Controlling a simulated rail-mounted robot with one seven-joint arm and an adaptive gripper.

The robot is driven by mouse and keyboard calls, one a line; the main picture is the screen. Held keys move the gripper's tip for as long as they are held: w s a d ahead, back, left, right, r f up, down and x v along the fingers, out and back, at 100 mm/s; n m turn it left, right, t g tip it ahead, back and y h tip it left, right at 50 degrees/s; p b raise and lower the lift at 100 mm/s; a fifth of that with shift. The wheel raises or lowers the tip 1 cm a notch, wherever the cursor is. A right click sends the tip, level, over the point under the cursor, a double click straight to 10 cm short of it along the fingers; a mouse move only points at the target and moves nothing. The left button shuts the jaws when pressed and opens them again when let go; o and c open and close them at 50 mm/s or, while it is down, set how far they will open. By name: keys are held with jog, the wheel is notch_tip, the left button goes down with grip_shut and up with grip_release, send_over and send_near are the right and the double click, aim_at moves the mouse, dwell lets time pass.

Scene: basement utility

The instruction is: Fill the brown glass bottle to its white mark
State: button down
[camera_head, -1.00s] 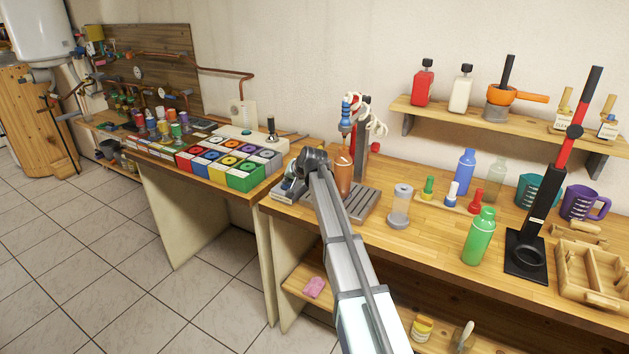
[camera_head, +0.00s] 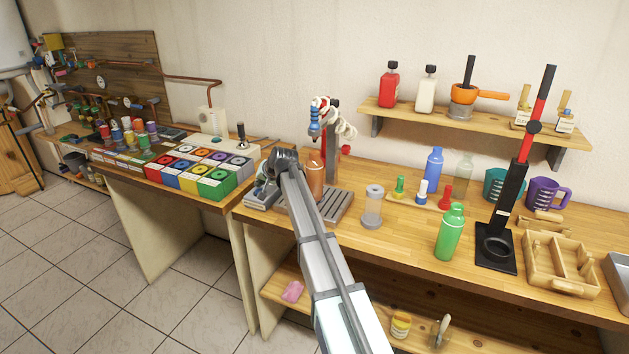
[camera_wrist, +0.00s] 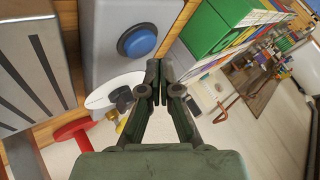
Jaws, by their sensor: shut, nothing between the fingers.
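The brown bottle (camera_head: 316,178) stands upright on a slotted grey drip tray (camera_head: 337,208) on the bench, under a blue-tipped nozzle (camera_head: 314,122). I cannot make out its white mark or fill level; my arm partly covers its left side. My gripper (camera_wrist: 158,76) is shut and empty, left of the bottle. In the wrist view, the fingertips are beside a grey box with a round blue button (camera_wrist: 137,40). A white oval piece and a red knob (camera_wrist: 76,131) lie below that box in the picture. The fingers do not visibly touch the button.
A black stand (camera_head: 511,203) and wooden caddy (camera_head: 561,262) are further right. Coloured boxes (camera_head: 214,183) fill the left bench. Bare wood lies between the clear cylinder and green bottle.

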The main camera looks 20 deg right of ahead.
jog(key=shift+r+p, duration=1.05)
jog(key=shift+r, duration=1.45)
